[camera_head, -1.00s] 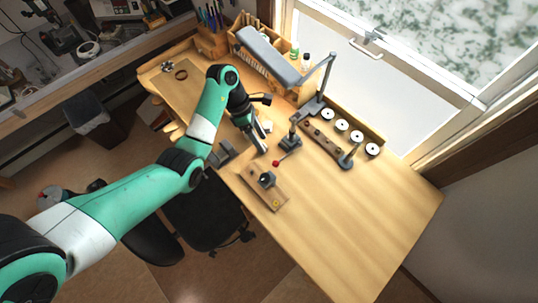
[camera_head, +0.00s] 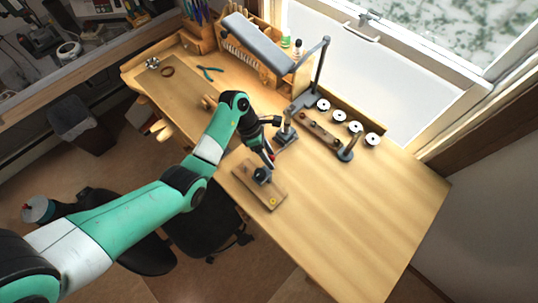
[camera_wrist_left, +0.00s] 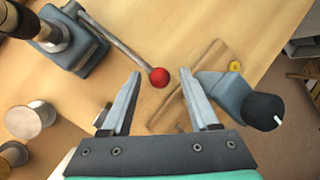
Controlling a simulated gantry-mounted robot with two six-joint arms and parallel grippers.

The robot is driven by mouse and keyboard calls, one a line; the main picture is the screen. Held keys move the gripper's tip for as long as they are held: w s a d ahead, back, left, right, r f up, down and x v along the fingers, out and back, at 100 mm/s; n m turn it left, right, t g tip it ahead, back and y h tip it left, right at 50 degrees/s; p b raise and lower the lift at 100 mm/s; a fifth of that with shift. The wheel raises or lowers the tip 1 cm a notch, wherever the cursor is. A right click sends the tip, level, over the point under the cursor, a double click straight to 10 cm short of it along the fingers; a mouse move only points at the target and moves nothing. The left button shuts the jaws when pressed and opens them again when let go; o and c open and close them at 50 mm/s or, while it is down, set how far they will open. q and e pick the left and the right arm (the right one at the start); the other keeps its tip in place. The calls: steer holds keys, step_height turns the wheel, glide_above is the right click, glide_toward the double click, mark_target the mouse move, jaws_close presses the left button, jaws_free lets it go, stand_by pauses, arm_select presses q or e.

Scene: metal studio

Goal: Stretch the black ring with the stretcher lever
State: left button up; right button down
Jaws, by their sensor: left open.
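The grey stretcher (camera_head: 287,136) stands on the bench just beyond my left gripper (camera_head: 271,160). In the left wrist view, the stretcher's base (camera_wrist_left: 82,50) is at the upper left, and its thin lever (camera_wrist_left: 118,38) ends in a red ball (camera_wrist_left: 159,77). My left gripper (camera_wrist_left: 160,90) is open, with the red ball between or just beyond its fingertips and not gripped. A dark cylinder (camera_wrist_left: 18,18) rises from the stretcher at the corner. I cannot make out a black ring on it. My right gripper is not in view.
A wooden board (camera_head: 268,196) with a grey clamp-like block (camera_wrist_left: 226,92) and black knob (camera_wrist_left: 262,112) lies close beside the gripper. A rack with several white discs (camera_head: 340,116) and a lamp (camera_head: 258,44) stand behind. The bench at right is clear.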

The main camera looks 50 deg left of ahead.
arm_select(q)
jaws_close()
stand_by(1.4)
